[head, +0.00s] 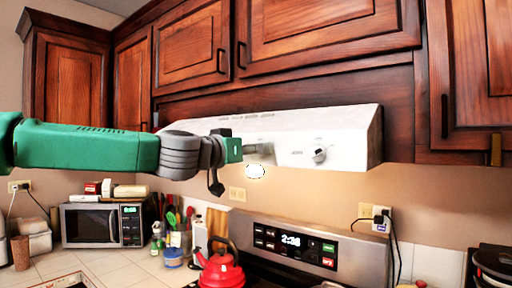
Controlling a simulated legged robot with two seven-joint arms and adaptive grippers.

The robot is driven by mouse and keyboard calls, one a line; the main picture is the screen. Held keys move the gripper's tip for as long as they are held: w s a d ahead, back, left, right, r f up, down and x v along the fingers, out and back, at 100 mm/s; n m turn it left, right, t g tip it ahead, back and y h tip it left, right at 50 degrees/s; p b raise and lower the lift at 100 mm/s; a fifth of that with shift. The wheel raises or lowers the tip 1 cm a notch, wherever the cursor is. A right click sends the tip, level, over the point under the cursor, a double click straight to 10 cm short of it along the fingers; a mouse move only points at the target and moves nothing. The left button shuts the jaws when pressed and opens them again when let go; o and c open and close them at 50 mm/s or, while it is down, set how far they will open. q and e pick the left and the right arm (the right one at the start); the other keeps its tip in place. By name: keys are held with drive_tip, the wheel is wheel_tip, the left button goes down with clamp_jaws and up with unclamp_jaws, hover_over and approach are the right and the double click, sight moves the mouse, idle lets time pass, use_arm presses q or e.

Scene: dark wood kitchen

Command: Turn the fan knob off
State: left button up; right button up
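The white range hood (338,126) hangs under the cabinets at centre right. One knob (319,155) shows on its front face, to the right of my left gripper. My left gripper (262,150) reaches in from the left, its grey fingers at the left part of the hood's front face. The fingers cover that part of the face, so I cannot tell whether another knob is behind them or whether they touch it. Whether the fingers are open or shut is unclear. My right gripper is out of view.
A lit lamp (255,171) glows under the hood. Below are the stove's control panel (295,244) and a red kettle (221,270). A microwave (103,225) and utensils (173,226) stand on the left counter. Dark cabinets (325,35) close off the space above.

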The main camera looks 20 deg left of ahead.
use_arm(q)
drive_tip(key=shift+w+a+f, duration=0.45)
drive_tip(key=shift+w+a, duration=0.35)
drive_tip(key=shift+s+d+r, duration=0.1)
drive_tip(key=shift+s+d, duration=0.05)
drive_tip(key=shift+d, duration=0.25)
drive_tip(key=shift+s+d+r, duration=0.1)
drive_tip(key=shift+d, duration=0.3)
drive_tip(key=c, duration=0.6)
drive_tip(key=shift+s+d, duration=0.15)
drive_tip(key=shift+d, duration=0.2)
drive_tip(key=c, duration=0.5)
drive_tip(key=shift+w+a+f, duration=0.1)
drive_tip(key=shift+w+a, duration=0.1)
drive_tip(key=shift+a, duration=0.2)
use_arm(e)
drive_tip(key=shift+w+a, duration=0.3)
use_arm(q)
drive_tip(key=shift+d, duration=0.1)
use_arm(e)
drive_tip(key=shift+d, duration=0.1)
use_arm(q)
drive_tip(key=o, duration=0.9)
drive_tip(key=shift+o, duration=1)
